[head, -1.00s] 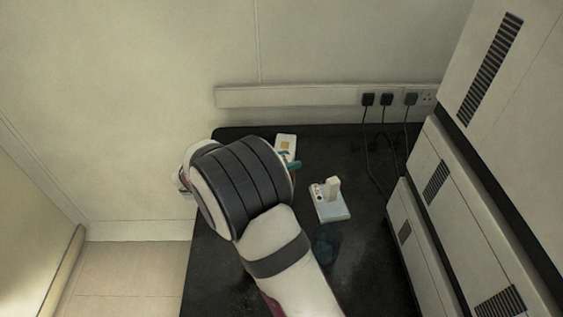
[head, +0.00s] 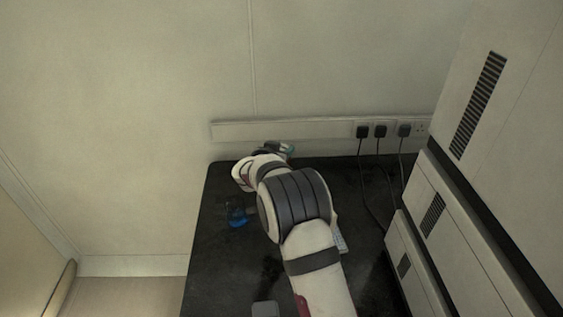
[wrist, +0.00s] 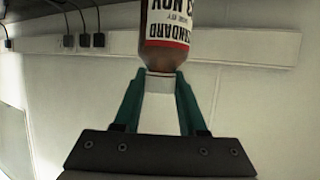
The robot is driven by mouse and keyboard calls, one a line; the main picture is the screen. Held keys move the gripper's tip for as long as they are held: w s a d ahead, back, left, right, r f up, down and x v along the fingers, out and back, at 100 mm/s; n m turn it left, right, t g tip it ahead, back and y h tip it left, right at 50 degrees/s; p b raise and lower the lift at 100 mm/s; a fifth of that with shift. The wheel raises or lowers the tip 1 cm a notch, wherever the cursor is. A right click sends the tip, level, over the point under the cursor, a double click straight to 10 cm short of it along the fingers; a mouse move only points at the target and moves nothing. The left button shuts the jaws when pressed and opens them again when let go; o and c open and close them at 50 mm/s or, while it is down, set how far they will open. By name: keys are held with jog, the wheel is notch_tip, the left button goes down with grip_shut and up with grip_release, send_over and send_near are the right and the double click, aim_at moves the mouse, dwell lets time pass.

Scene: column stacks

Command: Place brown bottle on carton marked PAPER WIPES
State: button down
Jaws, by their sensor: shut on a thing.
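The brown bottle (wrist: 168,50) shows in the wrist view with a white and red label, cut off by the top edge. My gripper (wrist: 160,80) is shut on its pale cap, with a teal finger on each side. In the head view, my gripper (head: 284,149) is small at the far edge of the bench, partly behind my wrist, and I cannot make out the bottle there. I cannot identify the carton marked PAPER WIPES in either current view. What lies under the bottle is out of sight.
A black bench (head: 225,270) stands against the wall. A blue-filled vessel (head: 237,214) stands left of my arm. A white device (head: 339,242) is mostly hidden behind my arm. Stacked white cabinets (head: 437,215) bound the right. Black plugs with cords (head: 380,131) hang at the back.

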notch_tip(320, 180, down, 4)
jog(key=shift+a+f, duration=0.1)
jog(key=shift+a, duration=0.05)
jog(key=shift+f, duration=0.1)
jog(key=shift+c, duration=2.3)
grip_release()
